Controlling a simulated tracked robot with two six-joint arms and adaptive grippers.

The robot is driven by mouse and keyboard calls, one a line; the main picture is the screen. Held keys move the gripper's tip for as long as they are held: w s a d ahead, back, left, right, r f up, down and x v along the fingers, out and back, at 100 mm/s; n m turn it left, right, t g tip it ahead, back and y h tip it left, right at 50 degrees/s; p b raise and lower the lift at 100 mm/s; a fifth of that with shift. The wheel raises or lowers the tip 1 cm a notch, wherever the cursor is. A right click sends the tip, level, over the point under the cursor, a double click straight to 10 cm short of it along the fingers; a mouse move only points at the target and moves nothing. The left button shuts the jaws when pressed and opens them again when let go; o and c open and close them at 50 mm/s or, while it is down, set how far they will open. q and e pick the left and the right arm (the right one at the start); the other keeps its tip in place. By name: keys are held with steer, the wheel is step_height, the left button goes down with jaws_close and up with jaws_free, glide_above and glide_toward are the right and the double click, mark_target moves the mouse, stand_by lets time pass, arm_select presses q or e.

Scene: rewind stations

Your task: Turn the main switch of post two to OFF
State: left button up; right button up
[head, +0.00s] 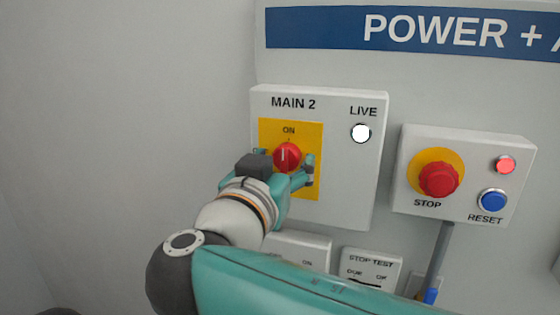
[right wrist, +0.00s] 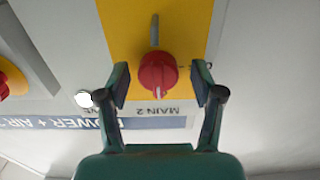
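The main switch, a red rotary knob (head: 287,156), sits on a yellow plate (head: 305,135) on the white MAIN 2 box (head: 350,190). Its white mark points up at ON. The white LIVE lamp (head: 361,133) looks lit. My right gripper (head: 285,168) is at the plate, with a finger on each side of the knob. In the right wrist view, which is upside down, the knob (right wrist: 157,72) lies between the open fingers, with a gap on both sides. The OFF marking is hidden by the gripper. My left gripper is out of view.
To the right is a box with a red STOP button (head: 439,179), a blue RESET button (head: 492,201) and a red lamp (head: 505,164). Below are a STOP TEST box (head: 371,262) and another switch box (head: 312,250), partly hidden by my arm. The left wall is bare.

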steer(key=shift+d, duration=0.1)
steer(key=c, duration=1)
steer(key=shift+c, duration=0.2)
